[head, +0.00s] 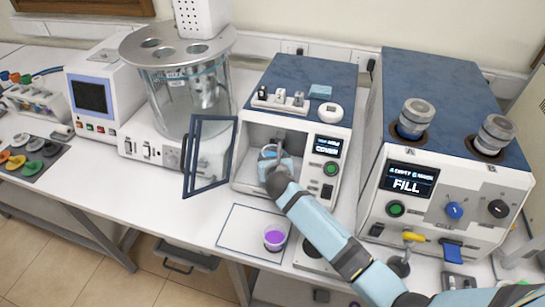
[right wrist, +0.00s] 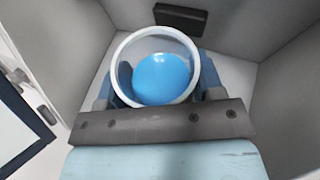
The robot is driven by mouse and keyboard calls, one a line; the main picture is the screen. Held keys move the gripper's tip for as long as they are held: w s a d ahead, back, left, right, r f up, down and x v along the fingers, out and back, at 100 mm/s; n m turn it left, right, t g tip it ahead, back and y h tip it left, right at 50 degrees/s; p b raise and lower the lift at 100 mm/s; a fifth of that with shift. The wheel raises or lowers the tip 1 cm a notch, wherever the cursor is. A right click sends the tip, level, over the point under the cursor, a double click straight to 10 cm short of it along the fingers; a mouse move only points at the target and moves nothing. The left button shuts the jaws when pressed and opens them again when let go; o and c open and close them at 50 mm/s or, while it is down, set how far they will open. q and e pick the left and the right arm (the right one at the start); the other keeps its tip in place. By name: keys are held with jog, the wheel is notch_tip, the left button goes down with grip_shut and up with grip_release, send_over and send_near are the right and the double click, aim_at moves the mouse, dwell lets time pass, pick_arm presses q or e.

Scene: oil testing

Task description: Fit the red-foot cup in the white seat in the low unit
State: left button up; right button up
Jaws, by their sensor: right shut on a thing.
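My right gripper (head: 272,165) reaches through the open front of the low unit (head: 247,185) and is shut on a cup (head: 268,150). In the right wrist view the cup (right wrist: 118,62) has a clear wall, a pale rim and blue contents. It is between the two fingers (right wrist: 155,95), inside the grey chamber. The cup's foot and its colour are hidden. The white seat is hidden too, so I cannot tell whether the cup touches it. My left gripper is not in view.
The unit's framed glass door (head: 208,155) stands open to the left. A cup with purple contents (head: 275,238) stands on a white mat (head: 238,226) in front. The larger machine (head: 435,185) reading FILL is close on the right. Small parts lie on the unit's blue top (head: 300,75).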

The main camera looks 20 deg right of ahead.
jog(key=shift+f, duration=0.2)
jog(key=o, duration=1.1)
jog(key=shift+s+d, duration=0.1)
jog(key=shift+c, duration=0.2)
jog(key=shift+a, duration=0.2)
jog(key=v, duration=1.3)
jog(key=shift+s+d+b, duration=0.25)
jog(key=shift+s+b, duration=0.1)
